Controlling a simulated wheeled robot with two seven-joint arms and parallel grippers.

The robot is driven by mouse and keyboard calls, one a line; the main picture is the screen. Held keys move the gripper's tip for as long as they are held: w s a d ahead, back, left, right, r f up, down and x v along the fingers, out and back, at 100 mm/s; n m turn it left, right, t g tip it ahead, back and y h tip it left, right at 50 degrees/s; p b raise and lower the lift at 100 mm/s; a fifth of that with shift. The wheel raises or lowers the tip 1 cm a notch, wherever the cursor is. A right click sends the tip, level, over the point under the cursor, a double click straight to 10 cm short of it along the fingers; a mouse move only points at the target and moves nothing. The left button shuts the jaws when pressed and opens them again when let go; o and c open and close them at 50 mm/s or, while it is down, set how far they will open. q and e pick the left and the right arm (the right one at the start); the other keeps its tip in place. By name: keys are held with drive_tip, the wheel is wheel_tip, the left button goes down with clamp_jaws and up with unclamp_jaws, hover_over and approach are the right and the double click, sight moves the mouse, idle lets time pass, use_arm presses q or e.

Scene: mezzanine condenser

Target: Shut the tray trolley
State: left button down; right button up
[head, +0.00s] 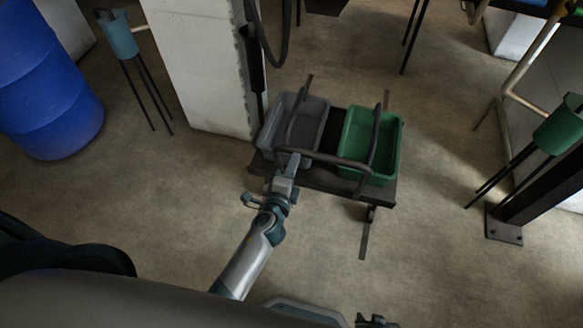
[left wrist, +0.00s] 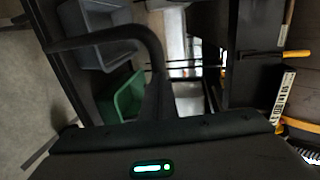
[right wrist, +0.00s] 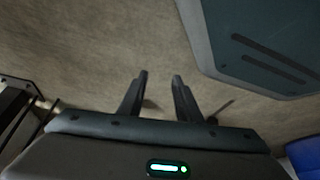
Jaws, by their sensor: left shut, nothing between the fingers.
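The tray trolley (head: 322,178) is a low dark frame on the floor. It holds a grey tray (head: 309,117) on the left and a green tray (head: 388,150) on the right, with dark curved bars rising over them. My left gripper (head: 293,160) is shut and empty at the trolley's near left side, by the grey tray; I cannot tell whether it touches the frame. In the left wrist view a dark curved bar (left wrist: 110,33) passes close, with the grey tray (left wrist: 95,30) and green tray (left wrist: 123,97) behind. My right gripper (right wrist: 162,76) is open and empty above bare floor.
A white pillar (head: 200,70) stands behind the trolley to the left, with a blue barrel (head: 50,85) farther left. A teal stand (head: 120,38) is between them. A green stand (head: 560,125) and a dark post (head: 540,190) are at the right. Floor in front is clear.

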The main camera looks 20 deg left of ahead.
use_arm(q)
drive_tip(key=shift+w, duration=0.2)
use_arm(e)
drive_tip(key=shift+d+f, duration=0.1)
drive_tip(key=shift+d, duration=0.6)
